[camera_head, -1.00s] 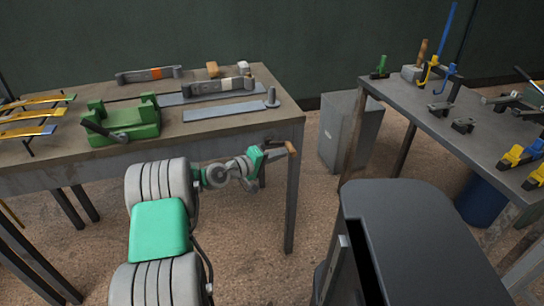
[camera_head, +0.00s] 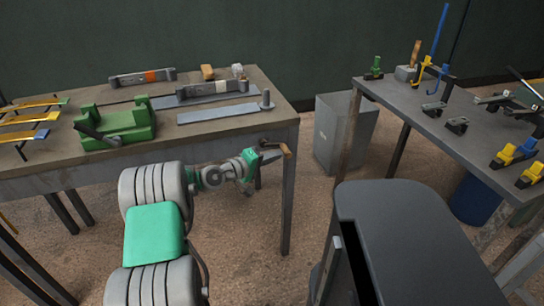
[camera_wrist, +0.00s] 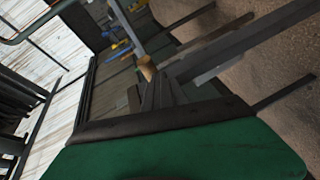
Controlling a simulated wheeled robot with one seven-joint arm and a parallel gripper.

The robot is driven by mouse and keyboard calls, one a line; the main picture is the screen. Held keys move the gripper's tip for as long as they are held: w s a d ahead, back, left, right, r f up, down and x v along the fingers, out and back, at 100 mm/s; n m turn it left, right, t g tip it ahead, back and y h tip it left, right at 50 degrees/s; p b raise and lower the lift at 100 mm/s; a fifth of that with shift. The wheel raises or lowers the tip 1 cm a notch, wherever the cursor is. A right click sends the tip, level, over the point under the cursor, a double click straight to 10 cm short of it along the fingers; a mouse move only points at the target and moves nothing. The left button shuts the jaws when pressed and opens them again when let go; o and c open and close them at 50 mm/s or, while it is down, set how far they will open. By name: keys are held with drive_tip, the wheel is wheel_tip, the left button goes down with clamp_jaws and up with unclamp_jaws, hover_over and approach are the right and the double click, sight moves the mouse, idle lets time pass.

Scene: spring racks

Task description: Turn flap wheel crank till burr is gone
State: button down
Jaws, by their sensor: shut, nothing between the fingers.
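A crank with a tan grip (camera_head: 287,150) sticks out by the front right corner of the left table. My gripper (camera_head: 273,155) is shut and empty, with its fingertips just left of the grip. In the wrist view a tan knob (camera_wrist: 147,68), likely the crank grip, shows just beyond the grey fingers (camera_wrist: 160,92). I cannot tell whether they touch. I cannot make out the flap wheel or the burr in either view; my arm and the table edge cover part of that area.
The left table (camera_head: 230,133) carries a green clamp-like fixture (camera_head: 115,126), a flat grey bar (camera_head: 218,113) and several spring pieces. A grey bin (camera_head: 345,130) stands between the tables. The right table (camera_head: 410,103) holds tools. Floor shows below the crank.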

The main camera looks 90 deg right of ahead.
drive_tip(key=shift+s+a+f, duration=0.15)
drive_tip(key=shift+s, duration=0.2)
